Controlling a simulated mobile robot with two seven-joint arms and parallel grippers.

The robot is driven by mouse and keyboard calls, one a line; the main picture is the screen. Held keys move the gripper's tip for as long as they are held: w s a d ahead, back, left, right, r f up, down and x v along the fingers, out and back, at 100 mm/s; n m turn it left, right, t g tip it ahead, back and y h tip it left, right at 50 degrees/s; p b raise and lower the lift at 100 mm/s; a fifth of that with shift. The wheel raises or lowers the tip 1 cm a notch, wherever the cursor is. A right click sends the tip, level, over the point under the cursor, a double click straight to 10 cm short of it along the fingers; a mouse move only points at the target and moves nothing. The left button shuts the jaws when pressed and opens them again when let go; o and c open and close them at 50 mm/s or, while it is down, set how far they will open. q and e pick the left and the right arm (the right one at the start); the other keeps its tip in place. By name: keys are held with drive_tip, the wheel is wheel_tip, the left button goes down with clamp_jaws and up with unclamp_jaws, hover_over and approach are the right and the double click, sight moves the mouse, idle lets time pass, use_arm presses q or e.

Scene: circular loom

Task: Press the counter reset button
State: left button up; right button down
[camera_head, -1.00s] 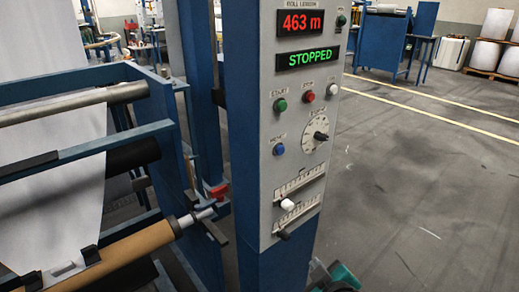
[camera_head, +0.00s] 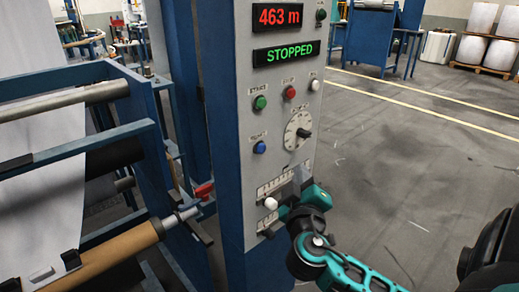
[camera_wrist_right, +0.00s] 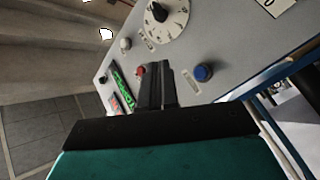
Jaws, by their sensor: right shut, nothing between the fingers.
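The blue button (camera_head: 259,147) is on the grey control panel (camera_head: 236,110), below the green button and left of the dial. Its label is too blurred to read. My right gripper (camera_head: 303,180) is in front of the panel's lower right, below the dial and to the lower right of the blue button. In the right wrist view its shut, empty fingers (camera_wrist_right: 157,82) point at the panel, with the blue button (camera_wrist_right: 203,72) beside them to the right, apart. My left gripper is out of view.
Green (camera_head: 260,102), red (camera_head: 290,92) and white (camera_head: 314,85) buttons and a black-pointer dial (camera_head: 298,131) are close by. A white slider knob (camera_head: 271,203) is low on the panel. The loom frame and a brown roll (camera_head: 110,258) stand left; floor at right is open.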

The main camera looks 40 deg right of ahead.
sight(261, 148)
drive_tip(key=w, duration=0.9)
drive_tip(key=shift+a, duration=0.4)
drive_tip(key=shift+s, duration=0.1)
drive_tip(key=shift+b, duration=0.35)
idle(1.4)
drive_tip(key=shift+w, duration=0.45)
drive_tip(key=shift+w+b, duration=0.35)
drive_tip(key=shift+w, duration=0.1)
idle(0.5)
drive_tip(key=shift+s, duration=0.9)
